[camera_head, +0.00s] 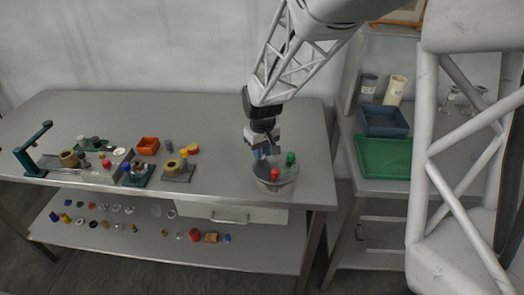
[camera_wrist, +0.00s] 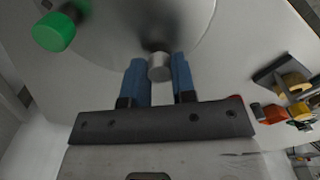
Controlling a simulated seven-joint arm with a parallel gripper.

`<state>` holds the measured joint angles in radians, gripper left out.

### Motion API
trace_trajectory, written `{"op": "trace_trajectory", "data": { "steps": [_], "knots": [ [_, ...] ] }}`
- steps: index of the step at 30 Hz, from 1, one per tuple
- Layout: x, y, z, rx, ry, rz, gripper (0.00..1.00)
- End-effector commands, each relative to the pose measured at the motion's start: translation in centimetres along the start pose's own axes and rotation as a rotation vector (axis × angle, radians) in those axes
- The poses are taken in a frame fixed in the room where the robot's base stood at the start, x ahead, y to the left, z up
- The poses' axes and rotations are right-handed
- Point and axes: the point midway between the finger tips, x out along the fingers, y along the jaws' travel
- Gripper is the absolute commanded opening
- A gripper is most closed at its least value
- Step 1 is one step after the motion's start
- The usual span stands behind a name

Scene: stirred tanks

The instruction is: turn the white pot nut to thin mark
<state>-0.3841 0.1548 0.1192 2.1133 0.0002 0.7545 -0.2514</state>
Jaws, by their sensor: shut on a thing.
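The pot (camera_head: 273,187) is a pale grey round vessel with a flat lid at the right front of the steel table. Its lid carries a green knob (camera_head: 290,158) and a red knob (camera_head: 274,174). My gripper (camera_head: 259,152) reaches down over the lid's left back part. In the wrist view, its blue fingers (camera_wrist: 160,80) are shut on a short pale grey cylindrical nut (camera_wrist: 159,67). The lid (camera_wrist: 190,25) lies behind it, with the green knob (camera_wrist: 54,32) at upper left. I can make out no thin mark in either view.
Small fixtures, an orange bin (camera_head: 148,146) and a green press (camera_head: 35,150) stand on the table's left half. Many small parts lie on the lower shelf (camera_head: 150,247). A side table at right holds a green tray (camera_head: 384,158) and a blue bin (camera_head: 384,121).

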Motion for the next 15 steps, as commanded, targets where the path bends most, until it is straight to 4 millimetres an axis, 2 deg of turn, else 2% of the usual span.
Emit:
{"op": "trace_trajectory", "data": {
  "steps": [8,15],
  "knots": [
    [-0.05,0.01,0.02,0.134,0.000,0.000,0.01],
    [-0.07,0.01,0.02,0.330,0.001,0.000,0.01]
  ]
}}
